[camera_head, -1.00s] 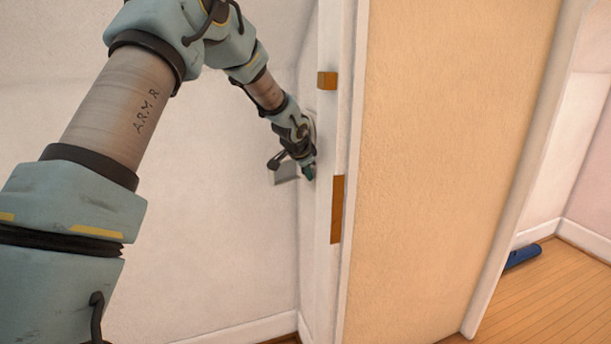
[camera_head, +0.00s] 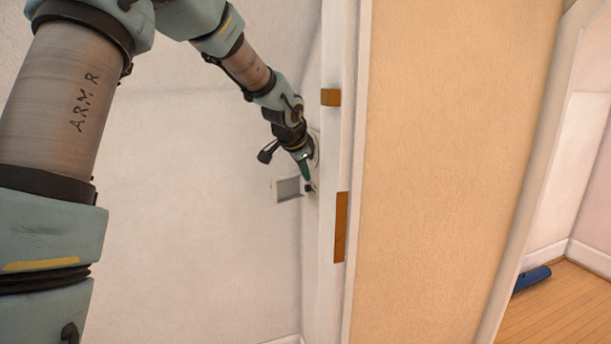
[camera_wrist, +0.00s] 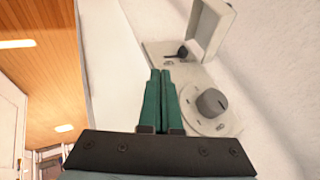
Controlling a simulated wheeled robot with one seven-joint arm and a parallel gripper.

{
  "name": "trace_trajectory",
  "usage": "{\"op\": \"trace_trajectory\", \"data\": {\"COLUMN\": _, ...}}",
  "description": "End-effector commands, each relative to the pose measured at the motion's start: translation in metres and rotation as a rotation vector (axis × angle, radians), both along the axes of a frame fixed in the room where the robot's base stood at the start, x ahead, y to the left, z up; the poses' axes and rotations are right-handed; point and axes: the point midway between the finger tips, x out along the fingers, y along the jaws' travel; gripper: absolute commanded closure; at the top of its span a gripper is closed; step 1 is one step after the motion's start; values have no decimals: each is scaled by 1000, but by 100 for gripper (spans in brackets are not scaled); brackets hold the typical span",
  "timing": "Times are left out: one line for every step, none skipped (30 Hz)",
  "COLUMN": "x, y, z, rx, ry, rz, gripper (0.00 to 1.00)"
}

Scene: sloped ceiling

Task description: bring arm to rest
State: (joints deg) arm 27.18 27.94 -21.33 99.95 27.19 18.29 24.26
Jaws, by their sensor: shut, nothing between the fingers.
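My gripper (camera_head: 306,176) is at the end of my arm, close to the white wall beside the door frame. In the wrist view its two green fingers (camera_wrist: 160,98) are together, with nothing between them. A white wall box (camera_head: 287,190) with an opened flap is just left of and below the fingertips in the head view. In the wrist view the box's raised flap (camera_wrist: 213,27) and a small dark switch (camera_wrist: 182,52) show beyond the fingertips. A round white dial with a grey knob (camera_wrist: 212,102) is right of the fingers. I cannot tell whether the fingers touch anything.
A white door frame (camera_head: 331,150) with brass-coloured plates (camera_head: 341,226) stands right of my gripper. A tan wall panel (camera_head: 450,150) fills the middle right. A blue object (camera_head: 532,278) lies on the wooden floor (camera_head: 565,305) at far right. White wall is clear to the left.

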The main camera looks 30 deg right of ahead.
Motion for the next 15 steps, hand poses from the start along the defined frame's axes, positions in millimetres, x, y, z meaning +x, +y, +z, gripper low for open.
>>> {"op": "trace_trajectory", "data": {"x": 0, "y": 0, "z": 0, "rx": 0, "ry": 0, "rz": 0, "gripper": 100}}
{"op": "trace_trajectory", "data": {"x": 0, "y": 0, "z": 0, "rx": 0, "ry": 0, "rz": 0, "gripper": 100}}
{"op": "trace_trajectory", "data": {"x": 0, "y": 0, "z": 0, "rx": 0, "ry": 0, "rz": 0, "gripper": 100}}
{"op": "trace_trajectory", "data": {"x": 0, "y": 0, "z": 0, "rx": 0, "ry": 0, "rz": 0, "gripper": 100}}
{"op": "trace_trajectory", "data": {"x": 0, "y": 0, "z": 0, "rx": 0, "ry": 0, "rz": 0, "gripper": 100}}
{"op": "trace_trajectory", "data": {"x": 0, "y": 0, "z": 0, "rx": 0, "ry": 0, "rz": 0, "gripper": 100}}
{"op": "trace_trajectory", "data": {"x": 0, "y": 0, "z": 0, "rx": 0, "ry": 0, "rz": 0, "gripper": 100}}
{"op": "trace_trajectory", "data": {"x": 0, "y": 0, "z": 0, "rx": 0, "ry": 0, "rz": 0, "gripper": 100}}
{"op": "trace_trajectory", "data": {"x": 1, "y": 1, "z": 0, "rx": 0, "ry": 1, "rz": 2, "gripper": 100}}
{"op": "trace_trajectory", "data": {"x": 1, "y": 3, "z": -1, "rx": 2, "ry": 3, "rz": 8, "gripper": 100}}
{"op": "trace_trajectory", "data": {"x": 1, "y": 8, "z": -2, "rx": 3, "ry": 8, "rz": 17, "gripper": 100}}
{"op": "trace_trajectory", "data": {"x": 2, "y": 17, "z": -3, "rx": 7, "ry": 16, "rz": 39, "gripper": 100}}
{"op": "trace_trajectory", "data": {"x": 3, "y": 27, "z": -6, "rx": 12, "ry": 28, "rz": 61, "gripper": 100}}
{"op": "trace_trajectory", "data": {"x": 4, "y": 39, "z": -8, "rx": 15, "ry": 41, "rz": 91, "gripper": 100}}
{"op": "trace_trajectory", "data": {"x": 3, "y": 59, "z": -12, "rx": 21, "ry": 64, "rz": 138, "gripper": 100}}
